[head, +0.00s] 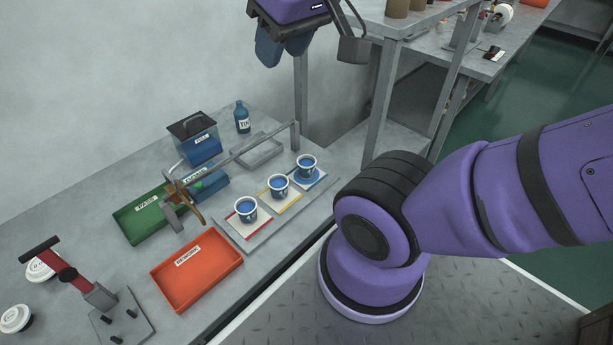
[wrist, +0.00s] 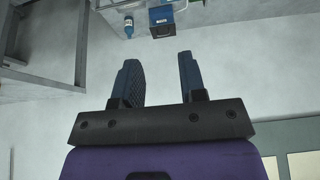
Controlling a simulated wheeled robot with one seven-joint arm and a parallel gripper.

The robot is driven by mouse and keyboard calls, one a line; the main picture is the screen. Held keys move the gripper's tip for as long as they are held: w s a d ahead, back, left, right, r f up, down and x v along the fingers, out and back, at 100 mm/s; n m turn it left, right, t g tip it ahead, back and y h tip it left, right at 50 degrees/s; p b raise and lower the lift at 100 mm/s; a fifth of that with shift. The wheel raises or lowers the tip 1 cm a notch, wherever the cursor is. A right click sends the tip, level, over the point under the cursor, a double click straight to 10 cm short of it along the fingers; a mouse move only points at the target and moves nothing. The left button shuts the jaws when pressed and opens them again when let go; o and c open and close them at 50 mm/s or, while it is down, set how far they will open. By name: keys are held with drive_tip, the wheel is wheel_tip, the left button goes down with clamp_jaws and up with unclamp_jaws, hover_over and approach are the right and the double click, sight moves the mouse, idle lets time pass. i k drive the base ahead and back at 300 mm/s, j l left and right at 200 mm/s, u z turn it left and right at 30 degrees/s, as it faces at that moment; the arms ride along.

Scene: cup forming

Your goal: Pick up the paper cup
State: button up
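Three blue-and-white paper cups stand upright in a row on a grey plate (head: 262,239) in the head view. The front cup (head: 245,210) is on a red-edged square, the middle cup (head: 278,187) on a yellow-edged square and the far cup (head: 306,166) on a blue-marked square. My gripper (head: 283,47) is at the top of the head view, high and apart from the cups. In the wrist view my gripper (wrist: 159,75) has its two fingers apart with nothing between them. No cup on the plate is clear in the wrist view.
A green tray (head: 133,236) and an orange tray (head: 165,270) lie left of the cups. A hand-lever tool (head: 100,295) stands front left. A thin metal arm (head: 235,153) spans behind the cups. A blue bottle (head: 242,118) stands near the wall. A shelf frame (head: 383,100) rises at right.

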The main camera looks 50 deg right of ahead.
sight(306, 163)
drive_tip(key=k+l, duration=0.1)
drive_tip(key=l, duration=0.25)
drive_tip(key=k+l, duration=0.15)
drive_tip(key=l, duration=0.15)
drive_tip(key=k+l, duration=0.1)
drive_tip(key=l, duration=0.25)
drive_tip(key=k+l, duration=0.15)
drive_tip(key=l, duration=0.2)
